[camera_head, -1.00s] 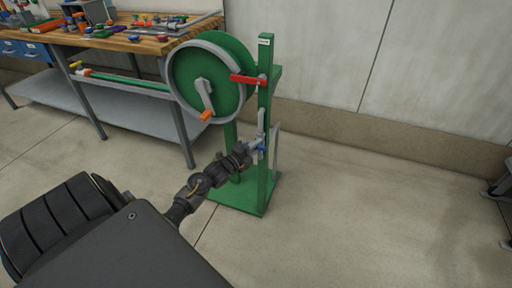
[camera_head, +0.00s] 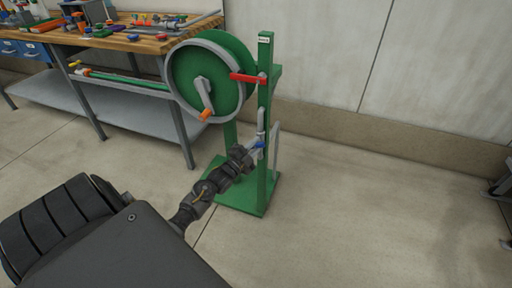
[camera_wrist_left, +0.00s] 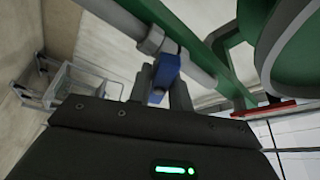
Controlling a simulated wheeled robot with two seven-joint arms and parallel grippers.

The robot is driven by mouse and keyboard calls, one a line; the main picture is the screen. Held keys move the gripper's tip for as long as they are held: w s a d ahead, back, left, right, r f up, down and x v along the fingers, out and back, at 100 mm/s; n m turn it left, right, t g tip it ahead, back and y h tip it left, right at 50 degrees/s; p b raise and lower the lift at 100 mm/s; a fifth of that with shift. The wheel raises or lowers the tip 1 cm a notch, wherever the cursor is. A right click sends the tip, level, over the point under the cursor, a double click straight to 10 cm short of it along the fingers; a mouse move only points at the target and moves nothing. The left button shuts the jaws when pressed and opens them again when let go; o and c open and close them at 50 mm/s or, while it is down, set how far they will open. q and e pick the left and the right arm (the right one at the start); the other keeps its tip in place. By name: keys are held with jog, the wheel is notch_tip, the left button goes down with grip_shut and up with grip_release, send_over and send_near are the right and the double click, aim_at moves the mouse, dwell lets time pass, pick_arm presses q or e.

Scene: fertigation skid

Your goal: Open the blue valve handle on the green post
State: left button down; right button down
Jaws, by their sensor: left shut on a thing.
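The green post (camera_head: 264,105) stands upright on a green base plate in the head view. The small blue valve handle (camera_head: 260,144) is on a grey pipe (camera_head: 261,120) low on the post. My left gripper (camera_head: 255,149) is at the handle, reaching in from the lower left. In the left wrist view the blue handle (camera_wrist_left: 167,68) lies between my left gripper's two fingers (camera_wrist_left: 161,88), which are shut on it. The fingers partly hide the handle. My right gripper is in neither view.
A red handle (camera_head: 247,79) sits higher on the post. A hose reel (camera_head: 225,65) with an orange-gripped crank (camera_head: 204,100) is just left of the post. A workbench (camera_head: 120,40) with tools stands at the back left.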

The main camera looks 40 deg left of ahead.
pick_arm(q)
jog(key=shift+f+n+t+y, duration=0.1)
jog(key=shift+n+t+y, duration=0.25)
jog(key=shift+n, duration=0.75)
jog(key=shift+n+y, duration=0.25)
jog(key=shift+n, duration=0.35)
jog(key=n+y, duration=0.1)
jog(key=n, duration=0.2)
jog(key=n+t+y, duration=0.1)
jog(key=n, duration=0.2)
jog(key=shift+d+y, duration=0.1)
jog(key=shift+y, duration=0.2)
jog(key=n+y, duration=0.2)
jog(key=n, duration=0.2)
jog(key=shift+n, duration=0.3)
jog(key=shift+n+g+y, duration=0.25)
jog(key=shift+n+y, duration=0.65)
jog(key=shift+n, duration=0.3)
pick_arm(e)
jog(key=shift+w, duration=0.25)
pick_arm(q)
jog(key=shift+n, duration=0.3)
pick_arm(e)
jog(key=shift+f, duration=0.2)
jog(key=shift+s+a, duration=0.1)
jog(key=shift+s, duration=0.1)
